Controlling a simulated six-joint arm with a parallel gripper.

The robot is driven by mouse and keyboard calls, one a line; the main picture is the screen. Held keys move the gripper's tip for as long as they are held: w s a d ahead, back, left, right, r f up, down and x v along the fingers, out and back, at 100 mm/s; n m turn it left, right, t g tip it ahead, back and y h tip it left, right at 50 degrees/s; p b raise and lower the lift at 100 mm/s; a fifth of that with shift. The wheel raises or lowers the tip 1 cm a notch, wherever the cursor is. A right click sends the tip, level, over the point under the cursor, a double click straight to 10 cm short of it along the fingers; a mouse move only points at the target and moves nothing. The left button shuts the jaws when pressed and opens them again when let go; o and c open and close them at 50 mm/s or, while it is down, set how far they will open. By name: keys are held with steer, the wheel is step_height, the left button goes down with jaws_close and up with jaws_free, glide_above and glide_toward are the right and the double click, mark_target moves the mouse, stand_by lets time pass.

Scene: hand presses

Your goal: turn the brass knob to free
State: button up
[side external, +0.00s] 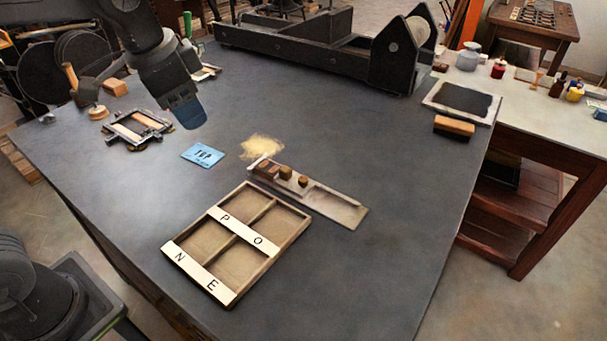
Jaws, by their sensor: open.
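My gripper (187,114), with a blue end, hangs above the dark table at the upper left, pointing down and apart from the things below. The gap between its fingers is hard to see from this side; nothing shows held. No brass knob can be made out with certainty. A long metal holder (338,208) lies mid-table with small brown blocks or knobs (285,172) at its left end; I cannot tell whether one is brass. A small metal frame (140,127) with bars lies left of my gripper; its details are too small to read.
A wooden tray (300,226) with lettered white strips lies at the front. A blue card (203,155) and a tan powder patch (262,146) lie behind it. A black press (300,42) spans the back. An ink slab (462,102) and brush (454,125) lie right. The right-front table is clear.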

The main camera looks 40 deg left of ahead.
steer(key=w+d+f+m+g, duration=0.2)
steer(key=w+d+m, duration=0.25)
steer(key=w, duration=0.45)
steer(key=m+g, duration=0.1)
steer(key=m, duration=0.2)
glide_toward(304, 179)
step_height(304, 179, down, 9)
steer(key=shift+w, duration=0.15)
steer(key=shift+c, duration=0.5)
jaws_close()
